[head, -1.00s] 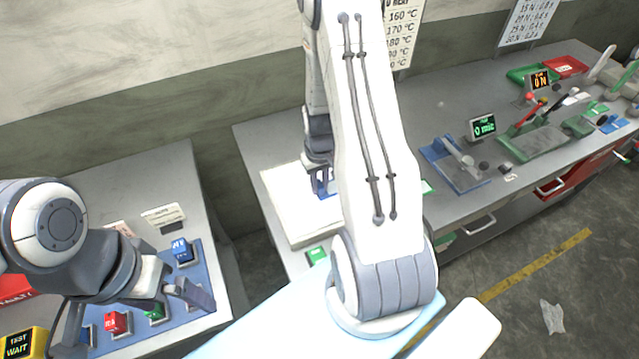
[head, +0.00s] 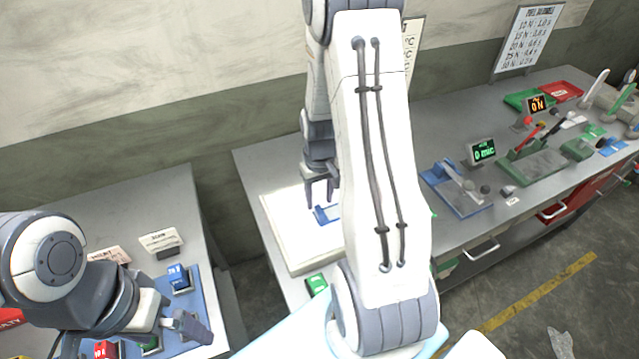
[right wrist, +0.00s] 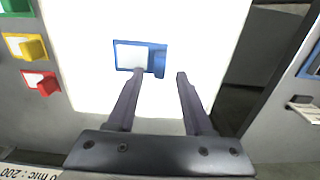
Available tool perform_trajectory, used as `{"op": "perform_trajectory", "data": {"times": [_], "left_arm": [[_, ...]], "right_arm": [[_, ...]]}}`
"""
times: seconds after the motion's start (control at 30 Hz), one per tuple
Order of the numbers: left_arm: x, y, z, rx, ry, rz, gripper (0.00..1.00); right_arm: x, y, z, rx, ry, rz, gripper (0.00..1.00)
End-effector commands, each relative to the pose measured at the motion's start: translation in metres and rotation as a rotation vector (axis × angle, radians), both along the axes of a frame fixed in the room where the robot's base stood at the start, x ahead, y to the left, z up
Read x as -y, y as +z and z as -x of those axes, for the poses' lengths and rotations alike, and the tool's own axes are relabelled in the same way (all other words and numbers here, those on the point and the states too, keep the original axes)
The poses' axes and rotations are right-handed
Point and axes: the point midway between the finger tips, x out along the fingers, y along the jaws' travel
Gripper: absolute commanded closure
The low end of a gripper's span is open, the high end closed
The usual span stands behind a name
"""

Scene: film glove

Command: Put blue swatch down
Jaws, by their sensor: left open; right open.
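In the head view the right gripper (head: 320,205) is just above the swatch. My left gripper (head: 185,325) is open over the blue tray (head: 205,300) at the left, apart from the swatch.
Green, yellow (right wrist: 25,46) and red (right wrist: 40,82) blocks stand left of the panel in the right wrist view. A blue block (head: 179,277) stands on the left tray. Gauges and a lever press (head: 530,150) occupy the right bench. A gap separates the two benches.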

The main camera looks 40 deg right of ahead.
Motion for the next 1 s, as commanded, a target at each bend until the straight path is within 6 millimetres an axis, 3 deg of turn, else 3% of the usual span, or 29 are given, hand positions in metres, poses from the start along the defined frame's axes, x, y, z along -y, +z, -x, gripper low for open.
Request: {"op": "perform_trajectory", "data": {"times": [0.3, 0.67, 0.77, 0.87, 1.0], "left_arm": [[0.0, -0.013, 0.0, 0.0, 0.002, 0.0, 0.0], [0.0, -0.014, 0.0, 0.0, 0.002, 0.0, 0.0], [0.0, -0.014, 0.0, 0.0, 0.002, 0.0, 0.0], [0.0, -0.014, 0.0, 0.0, 0.002, 0.0, 0.0], [0.0, -0.014, 0.0, 0.0, 0.002, 0.0, 0.0]], "right_arm": [[0.001, 0.055, -0.001, 0.005, 0.0, 0.002, 0.48], [-0.005, 0.071, -0.001, 0.001, 0.011, -0.001, 0.48], [-0.031, 0.079, -0.003, 0.006, 0.066, -0.002, 0.48], [-0.082, 0.095, -0.001, 0.019, 0.178, -0.007, 0.48], [-0.168, 0.118, 0.028, 0.033, 0.385, -0.023, 0.48]]}}
